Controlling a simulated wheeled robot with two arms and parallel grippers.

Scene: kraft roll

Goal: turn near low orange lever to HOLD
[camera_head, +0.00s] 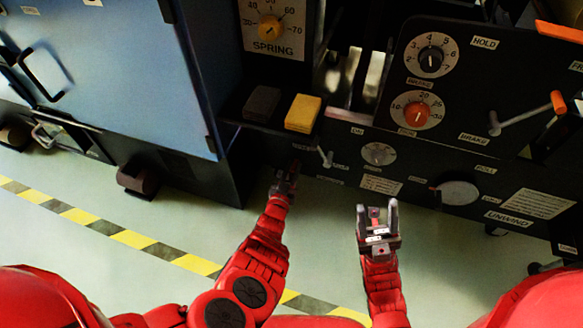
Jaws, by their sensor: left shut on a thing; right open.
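An orange-tipped lever (558,102) with a grey arm sits on the dark panel at the right, its arm slanting up to the right from its pivot. A HOLD label (485,43) is above and left of it. A small grey lever (325,157) is on the lower panel. My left gripper (292,168) is just left of this small lever, in front of the dark lower panel. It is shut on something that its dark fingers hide. My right gripper (377,212) is open and empty, fingers pointing up, in front of the lower panel.
A yellow block (303,113) and a dark block (262,103) sit on a ledge above my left gripper. An orange dial (417,113) and a round disc (460,193) are on the panels. A blue cabinet (120,80) stands left. The pale floor (60,240) is clear.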

